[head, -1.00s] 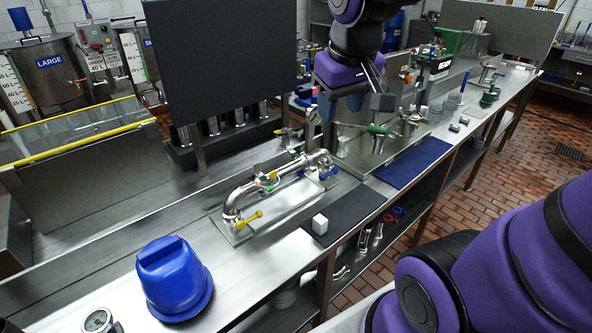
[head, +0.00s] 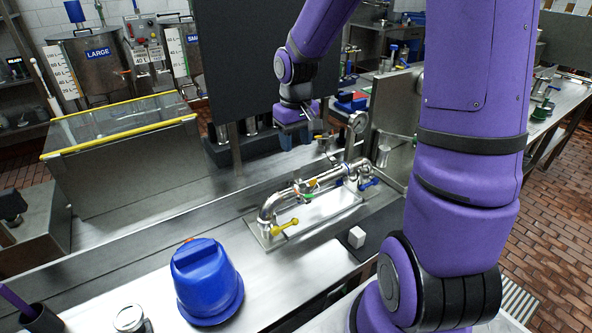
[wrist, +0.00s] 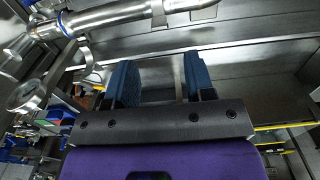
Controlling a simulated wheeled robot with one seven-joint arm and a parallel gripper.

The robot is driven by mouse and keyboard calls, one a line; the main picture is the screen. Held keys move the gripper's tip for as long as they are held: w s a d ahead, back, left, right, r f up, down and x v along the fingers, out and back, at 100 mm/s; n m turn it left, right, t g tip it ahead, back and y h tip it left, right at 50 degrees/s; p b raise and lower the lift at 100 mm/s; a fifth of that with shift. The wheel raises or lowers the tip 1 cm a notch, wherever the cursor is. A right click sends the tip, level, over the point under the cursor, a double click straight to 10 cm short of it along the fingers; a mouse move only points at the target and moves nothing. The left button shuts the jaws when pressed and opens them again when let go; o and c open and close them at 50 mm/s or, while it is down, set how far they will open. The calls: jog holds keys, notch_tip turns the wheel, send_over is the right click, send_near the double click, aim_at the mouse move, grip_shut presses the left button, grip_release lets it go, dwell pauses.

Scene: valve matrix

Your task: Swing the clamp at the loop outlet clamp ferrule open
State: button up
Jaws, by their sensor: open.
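The steel pipe loop (head: 270,208) stands on a metal plate on the bench, with a yellow-handled valve (head: 288,226) at its near end and a blue handle (head: 370,183) at its far end. Small green and orange parts (head: 304,188) sit on its middle. I cannot tell which fitting is the outlet clamp, or whether it is closed. My gripper (wrist: 160,82) is open with nothing between its blue fingers. In the head view it hangs above and behind the loop, apart from it. The wrist view shows a steel pipe (wrist: 120,16) beyond the fingers, with a blue band at left.
A dark panel (head: 255,60) rises behind. My arm hides the right part of the bench.

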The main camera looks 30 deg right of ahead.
aim_at(296, 170)
notch_tip(296, 170, down, 9)
jog(key=shift+f, duration=0.2)
jog(key=shift+c, duration=0.5)
grip_shut()
